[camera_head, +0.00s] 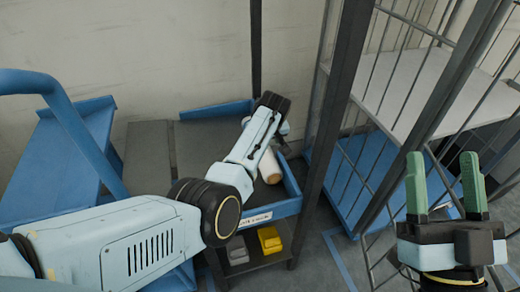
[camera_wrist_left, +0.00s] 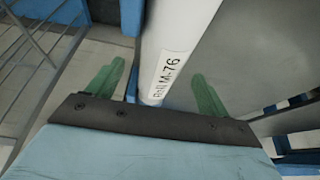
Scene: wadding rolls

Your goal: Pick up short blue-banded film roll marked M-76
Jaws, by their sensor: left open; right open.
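A pale roll (camera_head: 269,166) lies in the blue-edged tray of the cart in the head view, partly hidden behind my left arm. In the left wrist view a white roll (camera_wrist_left: 172,45) carries a label reading "Roll M-76" (camera_wrist_left: 166,75). My left gripper (camera_wrist_left: 157,72) is open, with one green finger on each side of the roll in that view. I cannot tell whether the fingers touch it. No blue band shows clearly on it. My right gripper (camera_head: 442,160) is open and empty at the right of the head view, away from the roll.
The tray has a raised blue rim (camera_head: 275,211). Grey and yellow (camera_head: 269,239) items sit on the shelf below. A dark post (camera_head: 337,110) and a wire cage (camera_head: 430,75) stand to the right. A blue cart (camera_head: 60,160) is at left.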

